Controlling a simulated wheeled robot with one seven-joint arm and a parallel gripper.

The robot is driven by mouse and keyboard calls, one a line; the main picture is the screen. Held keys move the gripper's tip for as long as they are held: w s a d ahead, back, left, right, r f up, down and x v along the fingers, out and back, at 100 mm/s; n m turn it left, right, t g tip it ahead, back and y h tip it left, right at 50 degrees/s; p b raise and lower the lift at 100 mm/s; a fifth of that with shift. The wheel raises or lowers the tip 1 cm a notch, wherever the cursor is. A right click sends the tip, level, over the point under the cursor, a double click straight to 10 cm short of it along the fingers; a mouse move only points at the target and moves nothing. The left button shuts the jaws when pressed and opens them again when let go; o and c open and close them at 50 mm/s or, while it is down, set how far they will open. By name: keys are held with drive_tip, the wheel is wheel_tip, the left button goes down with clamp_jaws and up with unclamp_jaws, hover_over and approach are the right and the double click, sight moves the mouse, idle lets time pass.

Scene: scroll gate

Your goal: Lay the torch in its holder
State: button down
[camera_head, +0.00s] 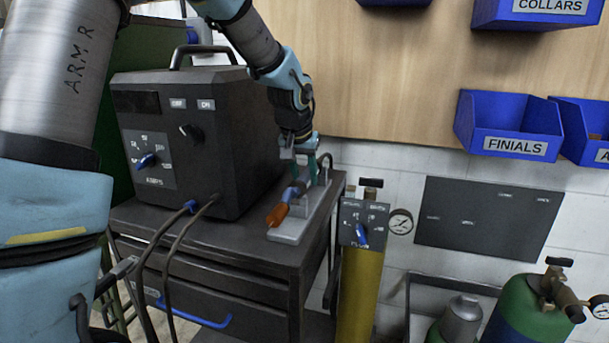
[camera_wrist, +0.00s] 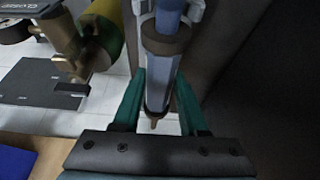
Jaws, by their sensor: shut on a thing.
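The torch (camera_head: 291,194) has an orange end and a blue-grey body. It lies along and over the grey holder (camera_head: 286,232) at the right edge of the cart top. My gripper (camera_head: 305,166) reaches down from above and is shut on the torch. In the wrist view, the torch (camera_wrist: 160,78) runs between my teal fingers, and my gripper (camera_wrist: 159,88) holds it near a brown ring. Grey prongs (camera_wrist: 196,12) of the holder flank its blue part at the top. I cannot tell whether the torch rests fully on the holder.
A dark welding machine (camera_head: 190,140) stands left of the holder on the cart (camera_head: 225,238), its cables hanging in front. A yellow cylinder (camera_head: 360,290) with a gauge stands just right of the cart. Blue bins (camera_head: 512,125) hang on the wall.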

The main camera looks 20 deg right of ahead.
drive_tip(key=shift+f+b, duration=0.6)
drive_tip(key=shift+f, duration=0.15)
idle(0.3)
drive_tip(key=shift+c, duration=1.8)
unclamp_jaws()
drive_tip(key=b+v, duration=0.1)
drive_tip(key=v, duration=0.9)
drive_tip(key=shift+r, duration=0.4)
drive_tip(key=shift+s, duration=0.2)
